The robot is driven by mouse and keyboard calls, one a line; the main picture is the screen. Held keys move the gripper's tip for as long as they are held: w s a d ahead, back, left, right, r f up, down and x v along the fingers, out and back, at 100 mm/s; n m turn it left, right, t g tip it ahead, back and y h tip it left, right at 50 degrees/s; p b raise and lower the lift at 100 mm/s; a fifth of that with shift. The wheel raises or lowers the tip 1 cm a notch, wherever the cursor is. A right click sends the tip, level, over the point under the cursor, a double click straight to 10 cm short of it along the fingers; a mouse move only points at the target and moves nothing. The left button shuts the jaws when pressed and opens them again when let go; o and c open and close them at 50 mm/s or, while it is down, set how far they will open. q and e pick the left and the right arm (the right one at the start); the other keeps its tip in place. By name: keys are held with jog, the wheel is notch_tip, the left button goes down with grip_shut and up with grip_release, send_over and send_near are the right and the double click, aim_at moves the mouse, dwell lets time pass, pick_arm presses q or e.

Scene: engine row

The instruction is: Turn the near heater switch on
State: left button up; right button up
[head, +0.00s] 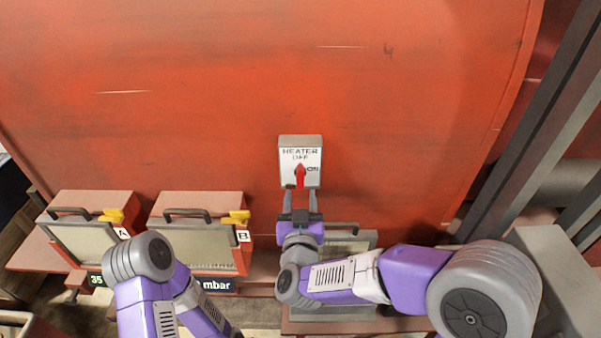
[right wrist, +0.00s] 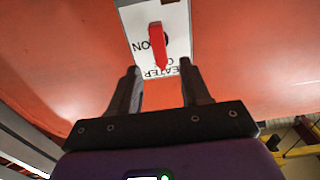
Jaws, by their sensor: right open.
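The heater switch is a white plate (head: 312,172) in a grey box on the red wall, marked HEATER, OFF and ON. Its red lever (head: 300,178) points up at OFF; ON is to the right. My right gripper (head: 300,194) is open and just below the lever, fingers to either side. In the right wrist view the plate is upside down, and the red lever (right wrist: 157,42) lies between and beyond the open fingertips (right wrist: 159,68). I cannot tell whether they touch it. My left arm shows at lower left; its gripper is out of view.
Two boxes with handles and yellow latches, A (head: 85,237) and B (head: 200,245), stand at left below the wall. A similar grey box (head: 350,243) is behind my right arm. Grey beams (head: 530,120) stand at right. The wall around the switch is clear.

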aim_at(301, 178)
jog(key=shift+w+r, duration=0.2)
jog(key=shift+w, duration=3.25)
grip_shut()
